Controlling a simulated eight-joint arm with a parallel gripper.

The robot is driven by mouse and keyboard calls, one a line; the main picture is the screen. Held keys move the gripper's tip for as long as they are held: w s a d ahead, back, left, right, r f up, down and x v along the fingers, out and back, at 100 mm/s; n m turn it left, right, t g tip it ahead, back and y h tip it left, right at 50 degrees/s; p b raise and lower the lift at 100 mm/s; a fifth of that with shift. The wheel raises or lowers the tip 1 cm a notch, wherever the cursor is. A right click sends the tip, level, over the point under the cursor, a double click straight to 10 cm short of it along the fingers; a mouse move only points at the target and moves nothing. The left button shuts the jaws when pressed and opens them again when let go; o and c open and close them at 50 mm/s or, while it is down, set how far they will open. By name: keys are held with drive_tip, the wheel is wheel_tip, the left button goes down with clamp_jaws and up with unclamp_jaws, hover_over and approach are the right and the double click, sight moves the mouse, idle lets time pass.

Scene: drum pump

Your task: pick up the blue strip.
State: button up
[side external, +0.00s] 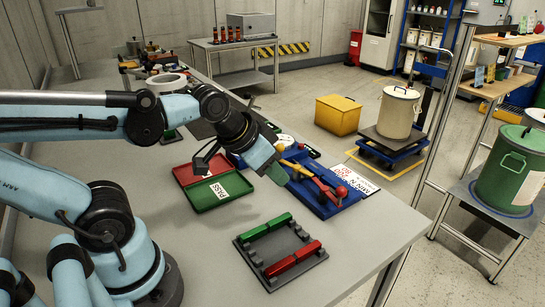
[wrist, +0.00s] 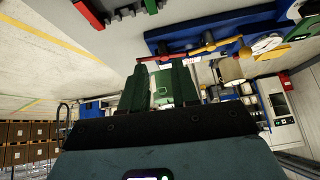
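My gripper (side external: 277,173) hangs over the left edge of a blue tray (side external: 325,209) in the side external view. In the wrist view its two dark green fingers (wrist: 159,88) stand apart, with nothing held between them. The blue tray holds a red-handled tool (side external: 325,191) and a yellow-handled tool (side external: 293,166). The tray also shows in the wrist view (wrist: 222,25). I cannot pick out a separate blue strip in either view; the gripper and tools cover part of the tray.
A red and green case (side external: 200,199) marked PASS lies open to the left. The bench between them has bare room.

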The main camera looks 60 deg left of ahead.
drive_tip(key=w+r+m+g, duration=0.2)
drive_tip(key=w+r+m, duration=0.1)
drive_tip(key=w+m, duration=0.15)
drive_tip(key=m+g, duration=0.5)
drive_tip(key=m, duration=0.8)
hover_over(327, 178)
wheel_tip(327, 178, down, 2)
wheel_tip(327, 178, down, 12)
drive_tip(key=shift+r, duration=0.1)
drive_tip(key=shift+c, duration=0.3)
